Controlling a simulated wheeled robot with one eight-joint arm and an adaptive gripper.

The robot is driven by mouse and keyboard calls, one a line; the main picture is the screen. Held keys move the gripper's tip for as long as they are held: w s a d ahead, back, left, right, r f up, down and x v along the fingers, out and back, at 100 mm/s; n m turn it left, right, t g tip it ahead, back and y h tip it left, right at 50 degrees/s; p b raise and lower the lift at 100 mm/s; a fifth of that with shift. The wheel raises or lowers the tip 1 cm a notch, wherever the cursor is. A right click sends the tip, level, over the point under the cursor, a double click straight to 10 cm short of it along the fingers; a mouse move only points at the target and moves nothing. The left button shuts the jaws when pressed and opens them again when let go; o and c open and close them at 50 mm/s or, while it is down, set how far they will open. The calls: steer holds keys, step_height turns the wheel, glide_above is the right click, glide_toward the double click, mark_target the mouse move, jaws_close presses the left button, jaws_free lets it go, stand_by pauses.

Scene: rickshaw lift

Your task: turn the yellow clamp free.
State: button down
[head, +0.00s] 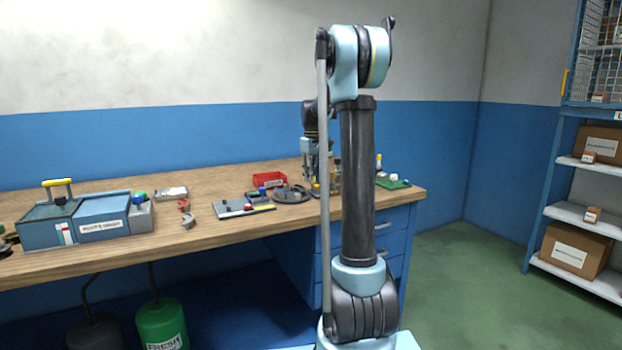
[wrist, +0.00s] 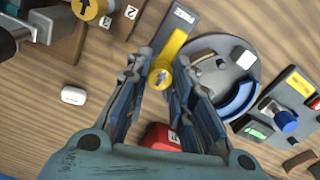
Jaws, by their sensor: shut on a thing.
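The yellow clamp (wrist: 170,52) shows in the wrist view as a bar with a round knob, marked with an arrow, at its near end. It lies at the left edge of a round grey plate (wrist: 243,88). My gripper (wrist: 162,84) has its two fingers on either side of the round knob and is shut on it. The exact finger contact is hard to see. In the head view my gripper (head: 316,178) points down over the right part of the workbench, and my arm hides part of this area.
A red bin (head: 269,180) stands close to the round plate. A grey board (head: 243,208) with coloured parts lies left of it. A second yellow knob (wrist: 88,8) sits on a brown block at top left. A small white piece (wrist: 74,95) lies alone. A blue toolbox (head: 102,218) stands at left.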

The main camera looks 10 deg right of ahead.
steer(key=c, duration=1.4)
jaws_free()
step_height(320, 180, up, 12)
steer(key=s+f+m+t, duration=0.15)
steer(key=s+f, duration=0.25)
steer(key=s, duration=0.8)
steer(key=s+f+m, duration=0.2)
steer(key=s+f, duration=0.2)
steer(key=s, duration=0.9)
steer(key=s+f+m, duration=0.3)
steer(key=s+f, duration=1.6)
steer(key=shift+a+f+t, duration=0.15)
steer(key=shift+f+t, duration=0.2)
steer(key=shift+f, duration=0.05)
